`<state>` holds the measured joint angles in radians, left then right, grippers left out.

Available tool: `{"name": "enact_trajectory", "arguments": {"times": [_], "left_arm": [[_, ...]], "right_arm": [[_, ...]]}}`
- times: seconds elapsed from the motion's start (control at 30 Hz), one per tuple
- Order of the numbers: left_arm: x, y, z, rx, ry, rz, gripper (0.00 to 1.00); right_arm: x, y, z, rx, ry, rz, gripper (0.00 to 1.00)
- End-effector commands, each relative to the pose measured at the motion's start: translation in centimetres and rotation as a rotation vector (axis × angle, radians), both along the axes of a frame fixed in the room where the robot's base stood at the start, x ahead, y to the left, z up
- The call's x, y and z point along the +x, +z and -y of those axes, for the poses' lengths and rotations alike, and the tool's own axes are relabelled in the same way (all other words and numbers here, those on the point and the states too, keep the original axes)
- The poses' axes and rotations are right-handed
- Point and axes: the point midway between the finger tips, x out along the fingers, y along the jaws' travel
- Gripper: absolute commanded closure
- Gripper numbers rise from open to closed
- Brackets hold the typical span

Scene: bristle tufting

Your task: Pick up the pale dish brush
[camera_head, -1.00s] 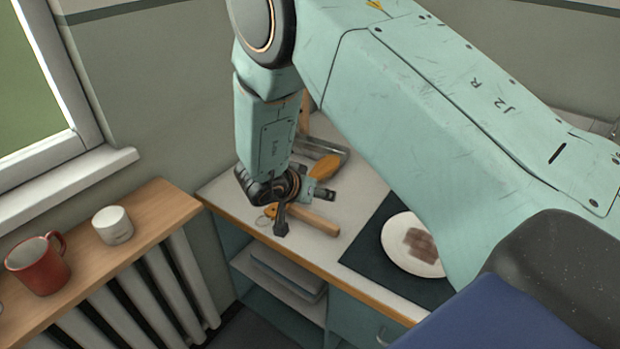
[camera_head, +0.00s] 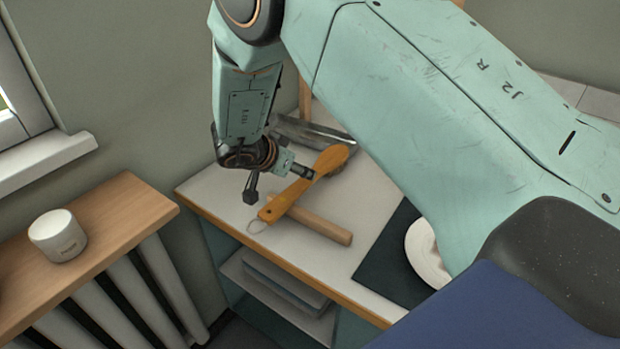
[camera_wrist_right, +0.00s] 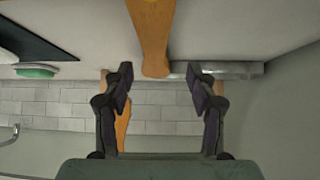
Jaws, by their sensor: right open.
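The only brush I can make out, a honey-coloured wooden dish brush (camera_head: 297,190), lies on the worktop. Its rounded head with dark bristles points to the back right, and a wire loop is at the handle's end. It crosses a paler wooden stick (camera_head: 325,229), whose far end is hidden. My right gripper (camera_head: 278,181) is open and empty, just above and left of the brush in the head view. In the right wrist view its open fingers (camera_wrist_right: 160,73) are apart, with an orange wooden piece (camera_wrist_right: 152,35) beyond them. My left gripper is not in view.
A metal item (camera_head: 315,132) lies behind the brush. A white plate (camera_head: 428,255) on a dark mat (camera_head: 385,262) is to the right, partly hidden by my arm. A white cup (camera_head: 58,236) stands on the wooden shelf (camera_head: 125,218). The worktop's front edge is close.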

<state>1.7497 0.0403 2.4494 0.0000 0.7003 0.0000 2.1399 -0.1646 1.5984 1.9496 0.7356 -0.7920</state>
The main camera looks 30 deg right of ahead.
Motion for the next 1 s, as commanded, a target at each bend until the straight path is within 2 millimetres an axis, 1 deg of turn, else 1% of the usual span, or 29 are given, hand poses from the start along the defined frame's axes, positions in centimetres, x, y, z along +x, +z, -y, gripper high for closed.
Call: {"name": "enact_trajectory", "arguments": {"times": [0.27, 0.53, 0.67, 0.87, 0.9, 1.0], "left_arm": [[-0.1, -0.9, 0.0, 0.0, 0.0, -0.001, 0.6], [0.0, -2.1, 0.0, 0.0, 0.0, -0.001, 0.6], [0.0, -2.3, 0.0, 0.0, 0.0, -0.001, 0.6], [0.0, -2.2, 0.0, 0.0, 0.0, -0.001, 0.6], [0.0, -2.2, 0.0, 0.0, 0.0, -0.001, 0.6], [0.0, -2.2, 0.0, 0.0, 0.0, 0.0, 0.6]], "right_arm": [[0.3, -2.1, 1.8, 0.002, -0.003, -0.002, 0.43], [1.3, -4.6, 4.6, 0.002, -0.003, -0.002, 0.43], [1.6, -5.0, 5.2, 0.0, -0.001, -0.002, 0.43], [1.8, -5.0, 5.3, 0.0, -0.001, -0.002, 0.43], [1.9, -5.0, 5.3, 0.0, -0.001, -0.002, 0.43], [1.9, -5.0, 5.3, 0.001, -0.002, -0.001, 0.52]]}}
